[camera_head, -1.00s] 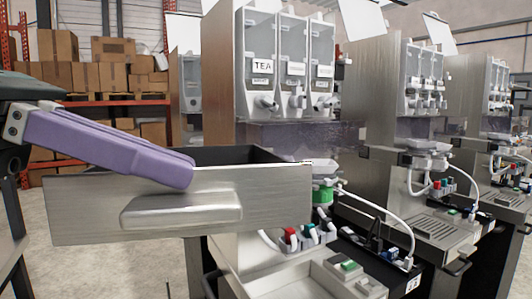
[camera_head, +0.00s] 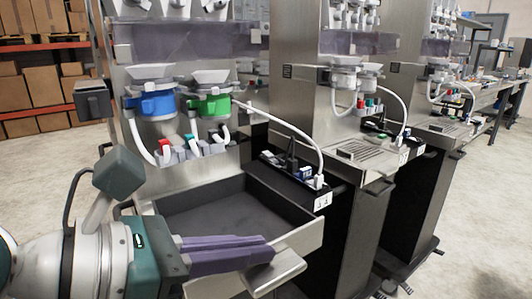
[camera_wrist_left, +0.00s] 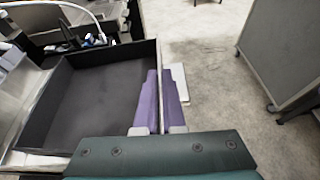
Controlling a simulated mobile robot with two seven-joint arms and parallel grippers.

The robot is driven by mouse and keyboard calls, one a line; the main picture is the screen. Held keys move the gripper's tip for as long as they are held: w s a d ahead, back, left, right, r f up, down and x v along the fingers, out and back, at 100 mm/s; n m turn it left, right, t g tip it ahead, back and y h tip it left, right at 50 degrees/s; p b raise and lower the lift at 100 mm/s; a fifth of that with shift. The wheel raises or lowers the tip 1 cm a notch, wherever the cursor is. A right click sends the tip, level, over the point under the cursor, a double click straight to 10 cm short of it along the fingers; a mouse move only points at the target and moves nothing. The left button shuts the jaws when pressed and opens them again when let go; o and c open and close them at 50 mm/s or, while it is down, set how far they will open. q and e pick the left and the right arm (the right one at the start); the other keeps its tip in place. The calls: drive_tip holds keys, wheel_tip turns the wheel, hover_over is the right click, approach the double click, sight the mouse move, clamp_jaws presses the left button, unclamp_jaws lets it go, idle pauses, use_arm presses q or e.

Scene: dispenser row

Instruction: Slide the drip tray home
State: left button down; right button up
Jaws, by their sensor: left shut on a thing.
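The drip tray (camera_head: 304,237) is an open box with a dark inside and a brushed metal front with a handle (camera_head: 276,272). It juts out from the base of the nearest dispenser (camera_head: 190,172), below the blue and green valves. My left gripper (camera_head: 264,247) is shut on the tray's front wall. In the left wrist view, one purple finger is on the tray's inner side and the other outside; the empty tray (camera_wrist_left: 80,105) lies to their left. How far its back end sits inside the dispenser is hidden. My right gripper is not in view.
A black box with cables (camera_head: 290,170) is beside the tray on the right. More dispensers (camera_head: 350,110) stand in a row to the right. A grey panel on wheels (camera_wrist_left: 285,45) shows in the left wrist view, with open floor (camera_wrist_left: 205,65) between it and the tray.

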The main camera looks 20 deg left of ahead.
use_arm(q)
drive_tip(key=s+d+f+b, duration=0.25)
drive_tip(key=d+f, duration=0.35)
drive_tip(key=f, duration=0.5)
drive_tip(key=w+a+b, duration=0.8)
drive_tip(key=w+a, duration=0.1)
drive_tip(key=a, duration=0.4)
drive_tip(key=shift+w+a+b, duration=0.2)
drive_tip(key=shift+w+b, duration=0.15)
drive_tip(key=shift+w, duration=0.05)
drive_tip(key=shift+f, duration=0.35)
idle(0.4)
drive_tip(key=shift+w+a, duration=0.1)
drive_tip(key=shift+a, duration=0.05)
drive_tip(key=shift+w+a+b, duration=0.65)
drive_tip(key=shift+w+a, duration=0.2)
drive_tip(key=shift+a, duration=0.2)
drive_tip(key=shift+w+a+b, duration=0.6)
drive_tip(key=shift+w+a, duration=0.2)
drive_tip(key=shift+a, duration=0.25)
drive_tip(key=c, duration=0.9)
unclamp_jaws()
drive_tip(key=shift+f, duration=0.1)
